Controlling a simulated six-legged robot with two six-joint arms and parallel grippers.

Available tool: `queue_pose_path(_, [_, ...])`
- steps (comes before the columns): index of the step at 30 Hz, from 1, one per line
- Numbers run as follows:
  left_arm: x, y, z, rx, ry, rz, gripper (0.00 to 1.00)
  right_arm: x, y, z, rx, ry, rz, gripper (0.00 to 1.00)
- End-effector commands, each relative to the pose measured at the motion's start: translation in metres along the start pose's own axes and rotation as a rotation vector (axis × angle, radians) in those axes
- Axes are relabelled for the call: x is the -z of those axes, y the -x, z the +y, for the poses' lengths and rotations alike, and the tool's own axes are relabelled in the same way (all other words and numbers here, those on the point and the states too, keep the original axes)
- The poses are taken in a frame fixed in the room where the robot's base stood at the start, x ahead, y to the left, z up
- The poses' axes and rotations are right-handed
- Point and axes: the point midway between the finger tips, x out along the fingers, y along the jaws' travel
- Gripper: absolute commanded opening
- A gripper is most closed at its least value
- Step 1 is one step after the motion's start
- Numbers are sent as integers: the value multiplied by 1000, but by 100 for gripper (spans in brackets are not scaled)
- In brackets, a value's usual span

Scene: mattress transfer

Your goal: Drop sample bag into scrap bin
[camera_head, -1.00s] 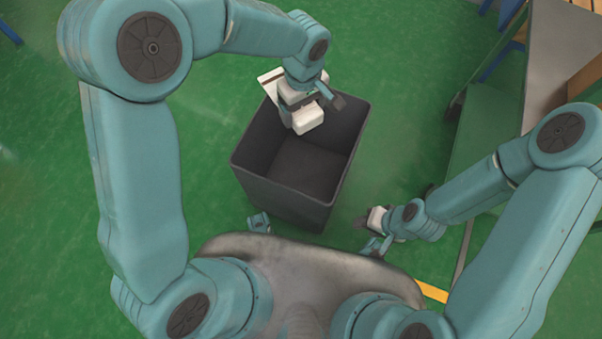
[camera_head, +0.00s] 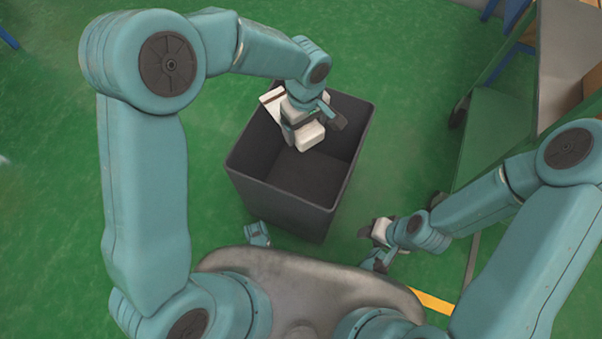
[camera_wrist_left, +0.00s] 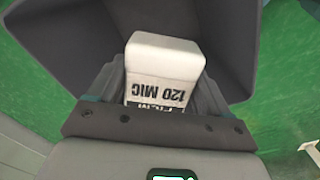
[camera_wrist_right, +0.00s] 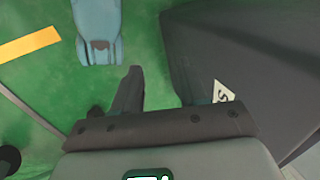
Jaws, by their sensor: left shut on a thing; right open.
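The sample bag (camera_wrist_left: 165,62) is a white, rounded block printed "120 MIC"; the head view shows it too (camera_head: 307,136). My left gripper (camera_head: 313,121) is shut on it. The scrap bin (camera_head: 268,205) is a dark grey, open-topped box in the middle of the head view. The bag hangs over the bin's opening, toward its far left side; its exact height against the rim is unclear. The visible bin floor is bare. My right gripper (camera_wrist_right: 158,90) is open and empty, low beside the bin's near right side.
A grey and green cart-like frame (camera_head: 495,130) stands at the right, behind my right arm. Green floor (camera_head: 45,110) is clear to the left of the bin. A yellow floor line (camera_head: 434,303) lies at the lower right.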

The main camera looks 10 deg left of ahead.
Motion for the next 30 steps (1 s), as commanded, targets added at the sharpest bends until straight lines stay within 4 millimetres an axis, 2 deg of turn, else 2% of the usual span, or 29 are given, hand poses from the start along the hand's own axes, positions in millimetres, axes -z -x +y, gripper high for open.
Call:
queue_pose_path(1, [0,0,0,0,0,0,82,0,0,0,0,0,0,43])
queue_pose_path(3, [0,0,0,0,0,0,100,0,0,0,0,0,0,43])
queue_pose_path(10, [0,2,0,0,0,0,100,0,1,0,0,1,-1,43])
queue_pose_path(13, [0,11,0,-1,0,1,100,-1,5,-2,0,2,-2,43])
queue_pose_path(17, [0,38,1,-3,-1,1,100,-3,15,-7,1,8,-8,43])
queue_pose_path(24, [0,104,1,-3,-1,2,100,-9,36,-19,3,24,-25,43])
queue_pose_path(30, [0,145,0,-3,0,1,100,-13,48,-25,4,34,-34,43])
